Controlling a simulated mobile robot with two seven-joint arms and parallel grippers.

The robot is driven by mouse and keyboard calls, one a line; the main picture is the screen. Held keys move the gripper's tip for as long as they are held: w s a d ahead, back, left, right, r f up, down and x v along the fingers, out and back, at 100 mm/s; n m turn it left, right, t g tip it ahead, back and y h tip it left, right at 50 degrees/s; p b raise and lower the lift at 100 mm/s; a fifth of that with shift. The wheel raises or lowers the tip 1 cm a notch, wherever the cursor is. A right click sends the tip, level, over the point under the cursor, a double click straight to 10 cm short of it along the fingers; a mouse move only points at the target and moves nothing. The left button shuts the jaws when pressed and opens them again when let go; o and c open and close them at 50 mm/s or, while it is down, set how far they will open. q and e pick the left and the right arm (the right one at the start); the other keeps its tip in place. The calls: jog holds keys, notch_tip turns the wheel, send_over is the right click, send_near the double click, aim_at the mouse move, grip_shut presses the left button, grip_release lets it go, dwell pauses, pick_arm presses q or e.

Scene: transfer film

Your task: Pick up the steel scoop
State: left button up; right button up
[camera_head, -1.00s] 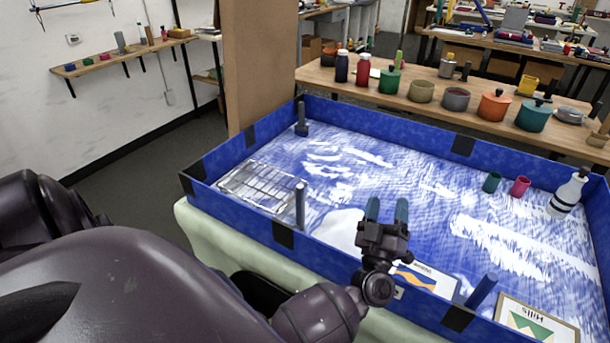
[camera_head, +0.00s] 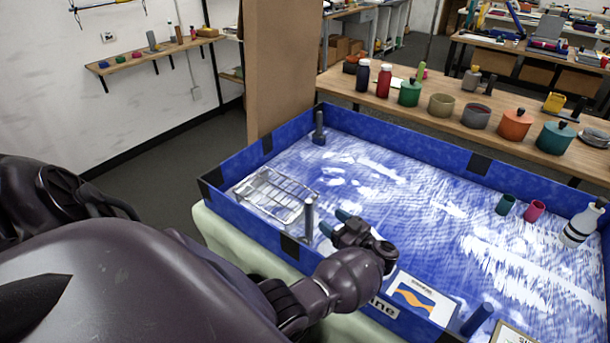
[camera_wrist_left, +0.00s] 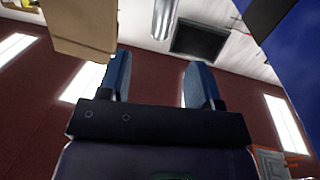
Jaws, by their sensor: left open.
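I cannot pick out a steel scoop for certain in either view. A silvery wire rack (camera_head: 275,193) lies at the left end of the blue-walled tray (camera_head: 505,176), and I cannot tell whether a scoop is on it. My left gripper (camera_head: 335,222) is over the tray's near left part, right of the rack and close to a dark post (camera_head: 309,220). Its two blue fingers point left and are apart, with nothing between them. In the left wrist view the open fingers (camera_wrist_left: 160,82) face a wall and ceiling. My right gripper is not in view.
A teal cup (camera_head: 505,204), a pink cup (camera_head: 535,210) and a white bottle (camera_head: 580,226) stand at the tray's right. A wave-pattern card (camera_head: 420,297) is at the near wall. Pots stand on a wooden bench (camera_head: 420,121) behind. The tray's middle is clear.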

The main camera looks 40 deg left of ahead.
aim_at(310, 205)
pick_arm(q)
jog(key=a, duration=0.9)
jog(key=shift+w+a+f, duration=0.1)
jog(key=shift+w+a, duration=0.05)
grip_shut()
